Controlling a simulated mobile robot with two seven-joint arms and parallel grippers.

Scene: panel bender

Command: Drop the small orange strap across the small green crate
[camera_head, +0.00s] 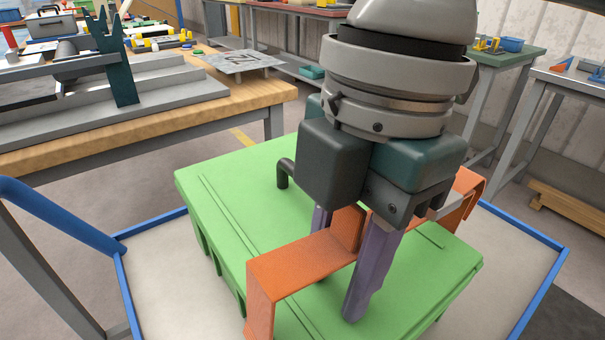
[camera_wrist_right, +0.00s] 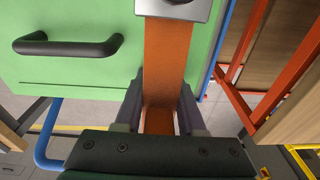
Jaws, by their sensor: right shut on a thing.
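The small green crate (camera_head: 225,205) sits under my right gripper, lid up, with a black handle (camera_head: 285,172) on it. My right gripper (camera_head: 340,268) points down over the lid, its purple fingers shut on the orange strap (camera_head: 300,262). The strap spans the lid from the front left to the right, with its ends bent downward. In the right wrist view the strap (camera_wrist_right: 166,65) runs between the fingers, with a grey metal piece (camera_wrist_right: 175,8) at the top. I cannot tell whether the strap touches the lid. My left gripper is not in view.
The crate stands in a pale tray-like cart (camera_head: 160,290) with a blue rim and a blue handle (camera_head: 60,215) at left. A wooden workbench (camera_head: 200,115) with grey parts stands behind left. Green and grey tables (camera_head: 515,55) stand at the back right.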

